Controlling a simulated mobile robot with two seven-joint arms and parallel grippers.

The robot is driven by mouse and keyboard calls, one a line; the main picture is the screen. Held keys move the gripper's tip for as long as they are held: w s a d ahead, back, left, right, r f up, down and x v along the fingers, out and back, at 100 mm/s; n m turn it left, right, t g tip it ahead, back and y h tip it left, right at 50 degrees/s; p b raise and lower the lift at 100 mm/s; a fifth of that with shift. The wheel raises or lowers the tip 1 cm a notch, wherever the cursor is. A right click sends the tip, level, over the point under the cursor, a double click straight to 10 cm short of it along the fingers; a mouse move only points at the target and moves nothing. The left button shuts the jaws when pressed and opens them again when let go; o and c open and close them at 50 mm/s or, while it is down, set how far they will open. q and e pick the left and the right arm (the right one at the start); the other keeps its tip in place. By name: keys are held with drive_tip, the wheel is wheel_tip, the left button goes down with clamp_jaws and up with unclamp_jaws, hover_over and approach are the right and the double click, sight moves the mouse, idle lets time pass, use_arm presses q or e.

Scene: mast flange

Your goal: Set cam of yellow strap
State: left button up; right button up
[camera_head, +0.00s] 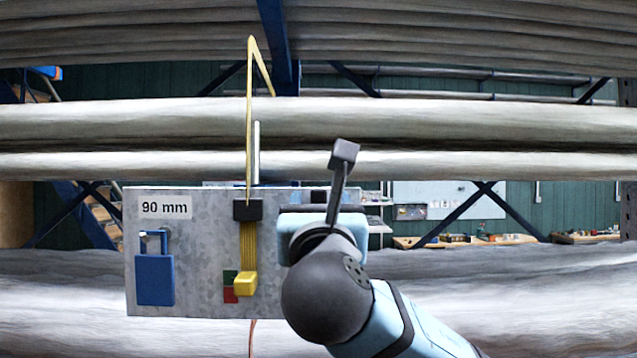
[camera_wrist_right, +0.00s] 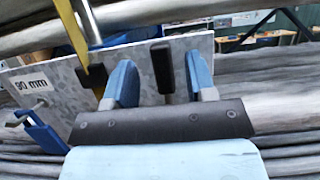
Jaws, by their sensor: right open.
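The yellow strap (camera_head: 249,120) hangs down over the pipes to a black buckle (camera_head: 248,210) on a grey plate (camera_head: 200,215). Below the buckle is a yellow cam lever (camera_head: 245,284), beside a small green and red marker (camera_head: 230,287). The strap (camera_wrist_right: 72,32) and buckle (camera_wrist_right: 88,75) also show in the wrist view, left of my fingers. My right gripper (camera_head: 318,218) is open in front of the plate, right of the buckle. In the wrist view, a second black block (camera_wrist_right: 162,66) appears between its blue fingers (camera_wrist_right: 161,85); contact cannot be told. My left gripper is not in view.
A blue padlock (camera_head: 155,279) hangs at the plate's left under a "90 mm" label (camera_head: 165,207). Thick pale pipes (camera_head: 450,125) run across above and below the plate. Shelves and a bench with small items (camera_head: 480,238) stand far behind.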

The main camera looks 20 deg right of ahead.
sight(319, 196)
drive_tip(key=x, duration=0.2)
drive_tip(key=shift+w+d+r+p, duration=0.1)
drive_tip(key=shift+w+r+p, duration=0.1)
drive_tip(key=shift+p, duration=0.1)
drive_tip(key=shift+w+d+r, duration=0.1)
drive_tip(key=shift+w, duration=0.35)
drive_tip(key=shift+c, duration=1.3)
clamp_jaws()
